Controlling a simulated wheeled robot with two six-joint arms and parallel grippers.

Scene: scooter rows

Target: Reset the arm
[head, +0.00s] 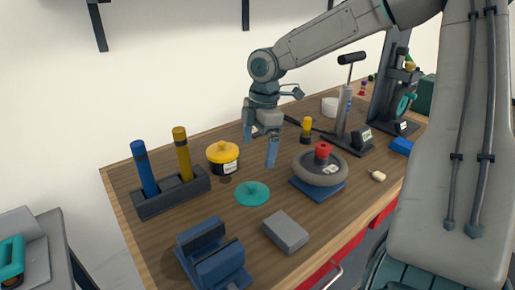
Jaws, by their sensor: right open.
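My right gripper (260,148) hangs over the back middle of the wooden workbench (150,244), at the end of my right arm (325,45), which comes in from the upper right. Its two blue fingers point down and stand apart, with nothing seen between them. The yellow-lidded pot (222,156) is just left of the fingers. My left gripper is not in view.
A dark rack (172,197) holds a blue and a yellow handle. A teal disc (252,194), a grey block (286,233), a blue vise-like block (211,256) and a wheel (319,170) on a blue base stand nearer. A pump (345,110) stands right.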

